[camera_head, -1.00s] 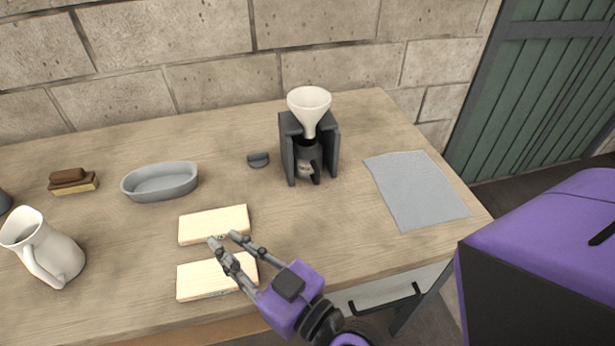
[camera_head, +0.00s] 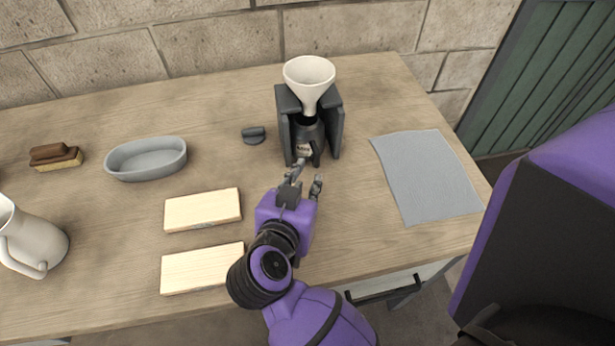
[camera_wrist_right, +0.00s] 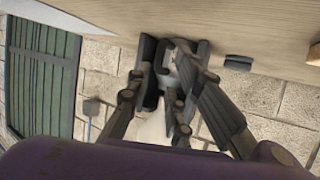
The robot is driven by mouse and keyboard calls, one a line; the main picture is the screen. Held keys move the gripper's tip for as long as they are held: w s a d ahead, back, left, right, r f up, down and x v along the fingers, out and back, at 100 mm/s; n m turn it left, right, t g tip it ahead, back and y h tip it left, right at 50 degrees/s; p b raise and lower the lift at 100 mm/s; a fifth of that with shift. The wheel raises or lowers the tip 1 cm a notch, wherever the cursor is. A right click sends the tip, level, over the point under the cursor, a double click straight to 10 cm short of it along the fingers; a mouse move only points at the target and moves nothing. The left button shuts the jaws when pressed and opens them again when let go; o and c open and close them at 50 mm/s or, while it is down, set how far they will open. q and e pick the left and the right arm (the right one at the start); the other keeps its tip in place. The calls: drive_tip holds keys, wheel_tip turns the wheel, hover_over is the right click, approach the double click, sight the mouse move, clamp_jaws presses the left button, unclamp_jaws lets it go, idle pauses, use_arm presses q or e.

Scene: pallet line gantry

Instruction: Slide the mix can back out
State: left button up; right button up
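The mix can (camera_head: 304,151) is a dark can with a small pale label. It stands upright inside a dark grey, open-fronted stand (camera_head: 337,122). A white funnel (camera_head: 309,75) sits above it with its spout pointing down to the can's top. My right gripper (camera_head: 304,178) is just in front of the stand, its fingers apart and directed at the can. Nothing shows between the fingers in the head view; contact with the can cannot be told. In the right wrist view the fingers partly hide the stand and can. My left gripper is not in view.
A dark grey lid-like piece (camera_head: 253,135) lies left of the stand. A grey cloth (camera_head: 425,175) lies to the right. Two pale wooden blocks (camera_head: 203,210), an oval grey dish (camera_head: 146,158), a brush (camera_head: 55,156) and a white jug (camera_head: 32,245) are further left.

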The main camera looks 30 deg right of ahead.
sight(316, 163)
drive_tip(key=shift+x, duration=3.95)
drive_tip(key=shift+c, duration=0.6)
clamp_jaws()
